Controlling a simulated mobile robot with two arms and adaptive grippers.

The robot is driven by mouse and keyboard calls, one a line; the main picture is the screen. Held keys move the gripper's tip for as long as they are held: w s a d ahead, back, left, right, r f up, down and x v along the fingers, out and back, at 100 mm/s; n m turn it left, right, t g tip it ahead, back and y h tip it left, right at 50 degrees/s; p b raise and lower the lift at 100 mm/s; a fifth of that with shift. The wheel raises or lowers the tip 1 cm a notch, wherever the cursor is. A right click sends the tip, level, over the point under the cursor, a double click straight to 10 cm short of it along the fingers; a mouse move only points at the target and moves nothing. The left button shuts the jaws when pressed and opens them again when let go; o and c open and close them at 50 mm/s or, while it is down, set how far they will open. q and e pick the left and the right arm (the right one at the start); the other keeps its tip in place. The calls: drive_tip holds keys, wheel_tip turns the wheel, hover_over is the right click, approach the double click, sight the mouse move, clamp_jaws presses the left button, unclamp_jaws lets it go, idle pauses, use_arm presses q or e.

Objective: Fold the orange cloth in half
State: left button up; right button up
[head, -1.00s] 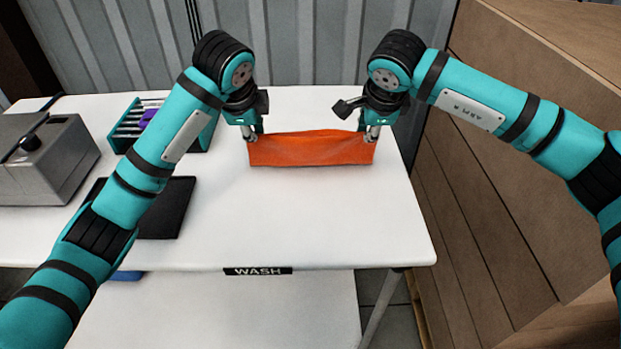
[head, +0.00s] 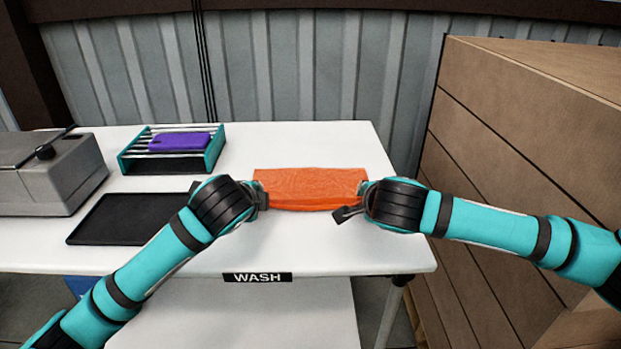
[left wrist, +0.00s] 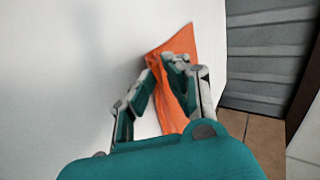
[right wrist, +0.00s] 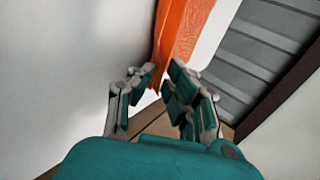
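The orange cloth (head: 310,184) lies across the white table near its front, with a raised near edge and a darker front face below it. My left gripper (head: 262,196) is at its left end and my right gripper (head: 364,194) at its right end. In the left wrist view the cloth (left wrist: 170,110) runs between the fingers, which look drawn in on it. My wrists hide the exact pinch points in the head view.
A black tray (head: 125,220) and a teal rack (head: 216,152) with a purple item (head: 180,142) are on the left of the white table (head: 330,252). A grey machine (head: 45,180) stands far left. Wooden crates (head: 520,140) stand close on the right.

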use_arm(q)
drive_tip(key=o, duration=0.5)
use_arm(e)
drive_tip(key=o, duration=0.5)
use_arm(q)
drive_tip(key=shift+s+r, duration=0.1)
drive_tip(key=shift+r, duration=0.35)
use_arm(e)
drive_tip(key=shift+s+r, duration=0.1)
drive_tip(key=shift+r, duration=0.35)
use_arm(q)
drive_tip(key=s+r, duration=0.4)
drive_tip(key=r, duration=0.1)
drive_tip(key=s+r, duration=0.2)
drive_tip(key=r, duration=0.1)
drive_tip(key=shift+r, duration=0.1)
use_arm(e)
drive_tip(key=s+r, duration=0.4)
drive_tip(key=r, duration=0.1)
drive_tip(key=s+r, duration=0.2)
drive_tip(key=r, duration=0.1)
drive_tip(key=shift+r, duration=0.1)
